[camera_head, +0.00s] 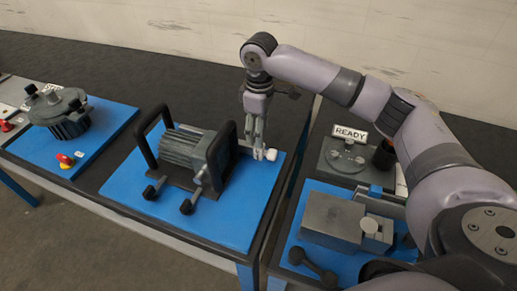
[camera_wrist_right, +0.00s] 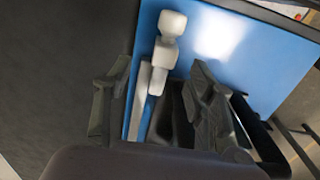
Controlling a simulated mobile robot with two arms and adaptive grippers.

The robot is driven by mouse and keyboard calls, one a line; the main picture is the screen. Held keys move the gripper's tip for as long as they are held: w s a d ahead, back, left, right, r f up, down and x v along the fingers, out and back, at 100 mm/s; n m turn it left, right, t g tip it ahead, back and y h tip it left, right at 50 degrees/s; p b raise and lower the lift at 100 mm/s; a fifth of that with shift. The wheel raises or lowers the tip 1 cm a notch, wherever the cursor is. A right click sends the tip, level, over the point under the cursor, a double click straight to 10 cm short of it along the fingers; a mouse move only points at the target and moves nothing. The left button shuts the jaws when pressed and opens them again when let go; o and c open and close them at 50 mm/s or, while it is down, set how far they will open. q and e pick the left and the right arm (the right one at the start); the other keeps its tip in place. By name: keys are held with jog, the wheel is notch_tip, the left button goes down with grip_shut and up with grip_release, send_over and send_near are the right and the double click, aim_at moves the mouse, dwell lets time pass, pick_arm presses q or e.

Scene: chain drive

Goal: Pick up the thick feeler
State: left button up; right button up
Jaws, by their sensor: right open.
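Pale feeler-like pieces lie on the blue mat behind the motor. In the wrist view, white blocky ends (camera_wrist_right: 165,52) and light grey bars show between the fingers. I cannot tell which piece is the thick feeler. In the head view a small white end (camera_head: 270,154) shows just beside my right fingertips. My right gripper (camera_head: 257,150) points down at the mat's far right edge, fingers apart; it also shows in the wrist view (camera_wrist_right: 155,95). Nothing is visibly held. Contact with the pieces cannot be told. My left gripper is out of view.
A grey motor (camera_head: 185,148) with black upright handles stands on the blue mat (camera_head: 232,228), close to my right gripper. At right are a READY sign (camera_head: 350,134), a grey block (camera_head: 332,218) and a dark dumbbell-shaped part (camera_head: 312,266). Another unit (camera_head: 60,112) stands at left.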

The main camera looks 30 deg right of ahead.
aim_at(258, 149)
jog(key=shift+f, duration=0.9)
jog(key=shift+s+a+f+p, duration=0.1)
jog(key=shift+f+p, duration=0.15)
jog(key=shift+f, duration=0.65)
jog(key=shift+w+a+f+p, duration=0.1)
jog(key=shift+f+p, duration=0.1)
jog(key=shift+f, duration=0.7)
jog(key=shift+s+a+f+p, duration=0.1)
jog(key=shift+f+p, duration=0.15)
jog(key=shift+f, duration=0.65)
jog(key=shift+r, duration=0.1)
grip_shut()
